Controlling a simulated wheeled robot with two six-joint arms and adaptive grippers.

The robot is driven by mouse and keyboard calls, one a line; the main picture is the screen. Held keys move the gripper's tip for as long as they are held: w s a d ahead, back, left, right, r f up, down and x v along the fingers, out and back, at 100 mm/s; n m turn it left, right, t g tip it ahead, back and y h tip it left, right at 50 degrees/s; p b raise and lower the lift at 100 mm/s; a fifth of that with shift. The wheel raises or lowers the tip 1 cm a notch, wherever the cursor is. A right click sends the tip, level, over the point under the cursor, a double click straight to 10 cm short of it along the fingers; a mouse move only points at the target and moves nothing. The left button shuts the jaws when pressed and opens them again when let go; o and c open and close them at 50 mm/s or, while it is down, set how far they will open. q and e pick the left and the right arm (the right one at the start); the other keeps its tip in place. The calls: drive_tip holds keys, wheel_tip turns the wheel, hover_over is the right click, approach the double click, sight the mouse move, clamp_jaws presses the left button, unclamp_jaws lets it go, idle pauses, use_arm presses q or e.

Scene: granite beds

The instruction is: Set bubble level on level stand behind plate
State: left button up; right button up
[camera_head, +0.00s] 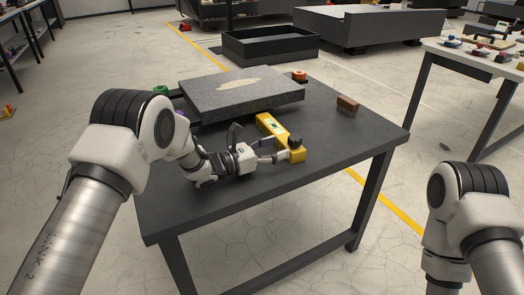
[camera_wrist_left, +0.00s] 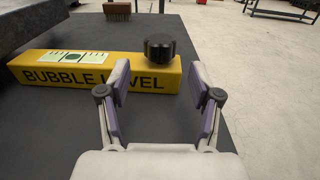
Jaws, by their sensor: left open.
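The yellow bubble level (camera_head: 273,132) lies on the dark table in front of the granite plate (camera_head: 240,94). It has a black knob (camera_head: 295,141) at its near right end. In the left wrist view the level (camera_wrist_left: 105,74) runs across the picture, its lettering facing me and the knob (camera_wrist_left: 159,48) on top. My left gripper (camera_head: 277,149) is open beside the level's knob end. In the left wrist view its fingertips (camera_wrist_left: 161,84) stand apart just short of the level, with the knob between them in line. I cannot make out a level stand behind the plate.
A brown brush-like block (camera_head: 347,106) stands to the right on the table (camera_head: 330,146). An orange ring-like item (camera_head: 299,76) sits behind the plate's right corner, a green one (camera_head: 160,90) at its left. The table's front right is clear.

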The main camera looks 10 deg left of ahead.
use_arm(q)
drive_tip(key=v, duration=0.5)
drive_tip(key=shift+s+a, duration=0.2)
drive_tip(key=shift+a, duration=0.1)
